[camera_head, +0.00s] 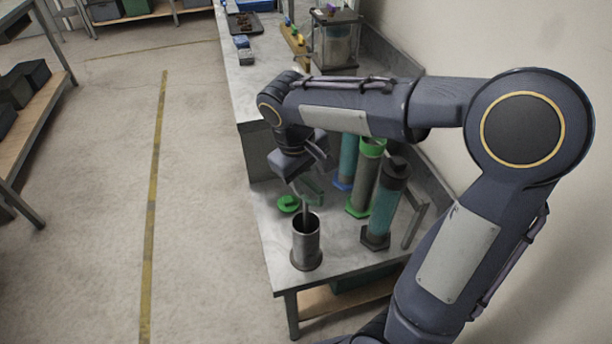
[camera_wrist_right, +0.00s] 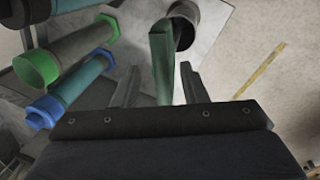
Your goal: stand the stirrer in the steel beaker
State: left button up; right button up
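The steel beaker (camera_head: 306,246) stands upright near the front of the bench; its mouth also shows in the right wrist view (camera_wrist_right: 185,24). The stirrer has a green handle (camera_head: 311,190) above the beaker, and its thin rod reaches down into the beaker's mouth. The handle (camera_wrist_right: 163,62) also shows in the right wrist view, between the fingers. My right gripper (camera_head: 312,170) is above the beaker with its fingers apart, and gaps show beside the handle. The rod's lower end is hidden inside the beaker. My left gripper is not in view.
Tall cylinders with a dark cap (camera_head: 385,205), a green cap (camera_head: 367,175) and a blue base (camera_head: 347,165) stand right of the beaker. A glass-sided case (camera_head: 335,40) stands farther back.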

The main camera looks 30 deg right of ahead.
notch_tip(320, 180, up, 8)
jog(key=a+p, duration=0.1)
jog(key=shift+s+a+f, duration=0.15)
jog(key=shift+a, duration=0.1)
dwell(0.9)
